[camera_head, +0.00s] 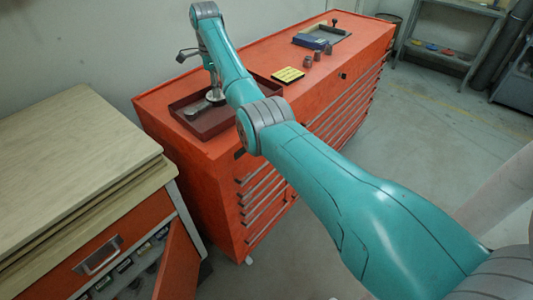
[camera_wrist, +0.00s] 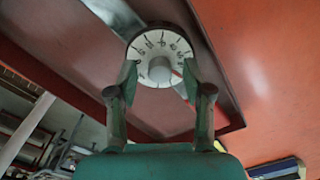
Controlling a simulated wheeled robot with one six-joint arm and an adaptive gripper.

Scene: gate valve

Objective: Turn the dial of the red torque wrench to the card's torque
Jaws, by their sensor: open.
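In the wrist view a round white dial (camera_wrist: 158,45) with dark numerals and tick marks has a pale round hub. My gripper (camera_wrist: 159,68) is open, with one finger at each side of the dial's lower part. I cannot tell whether the fingers touch it. In the head view the gripper is over a dark red tray (camera_head: 207,128) and is partly hidden by my arm. A grey metal tool (camera_head: 197,109) lies in the tray.
The tray sits on an orange-red tool cabinet (camera_head: 170,99). Several small grey sockets (camera_head: 308,61) and a blue box (camera_head: 310,42) stand farther back. A wooden-topped bench (camera_head: 65,160) is at the left. Open floor (camera_head: 410,135) lies right of the cabinet.

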